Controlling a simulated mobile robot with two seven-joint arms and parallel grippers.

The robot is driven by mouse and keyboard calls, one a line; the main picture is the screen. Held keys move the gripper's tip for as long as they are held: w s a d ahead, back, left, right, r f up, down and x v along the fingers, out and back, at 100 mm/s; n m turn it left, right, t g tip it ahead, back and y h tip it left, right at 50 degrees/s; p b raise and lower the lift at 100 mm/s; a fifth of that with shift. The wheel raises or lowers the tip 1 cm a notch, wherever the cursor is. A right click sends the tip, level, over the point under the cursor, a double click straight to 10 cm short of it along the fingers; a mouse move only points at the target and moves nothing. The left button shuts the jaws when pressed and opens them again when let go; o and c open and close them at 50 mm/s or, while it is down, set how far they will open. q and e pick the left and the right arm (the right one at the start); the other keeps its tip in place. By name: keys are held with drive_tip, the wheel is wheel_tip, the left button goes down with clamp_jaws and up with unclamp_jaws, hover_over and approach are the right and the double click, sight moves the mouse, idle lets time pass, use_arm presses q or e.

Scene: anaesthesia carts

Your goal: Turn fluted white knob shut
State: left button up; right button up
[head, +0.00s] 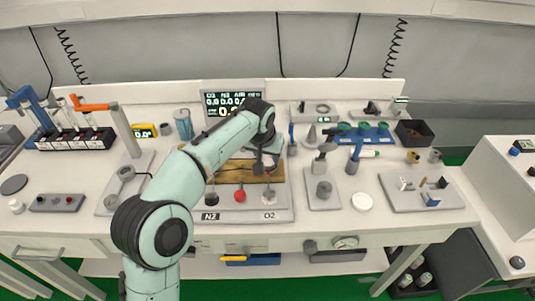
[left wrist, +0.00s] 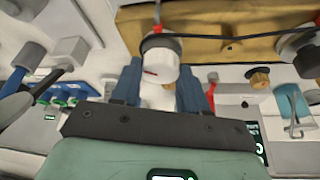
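The fluted white knob (left wrist: 160,60) shows in the left wrist view as a round white cap with a red mark on it. My left gripper (left wrist: 160,82) is open, with its two dark fingers on either side of the knob. Whether they touch it I cannot tell. In the head view my left gripper (head: 264,168) hangs over the right part of the gas panel (head: 240,215), above a pale knob (head: 268,198) near the O2 label. The fingertips are partly hidden there. My right gripper is not in view.
A red knob (head: 239,196) stands on the panel to the left. A brass-coloured plate (left wrist: 215,35) with a dark cable lies close to the gripper. The display (head: 233,100) stands behind my arm. Several blocks and fittings stand to the right, with a white disc (head: 362,202).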

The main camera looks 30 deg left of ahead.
use_arm(q)
drive_tip(key=shift+r, duration=0.1)
drive_tip(key=m+p, duration=0.2)
drive_tip(key=m+h+p, duration=0.1)
drive_tip(key=m+p, duration=0.1)
drive_tip(key=shift+a+r+h, duration=0.15)
drive_tip(key=shift+h, duration=0.15)
drive_tip(key=m+h+p, duration=0.1)
drive_tip(key=m+p, duration=0.1)
drive_tip(key=m+h+p, duration=0.1)
drive_tip(key=m+p, duration=0.1)
drive_tip(key=m, duration=0.1)
drive_tip(key=shift+w+a, duration=0.1)
drive_tip(key=shift+m+g+h+p, duration=0.4)
drive_tip(key=shift+m+g+p, duration=0.2)
drive_tip(key=shift+m+p, duration=0.9)
drive_tip(key=o, duration=1.1)
drive_tip(key=shift+c, duration=0.2)
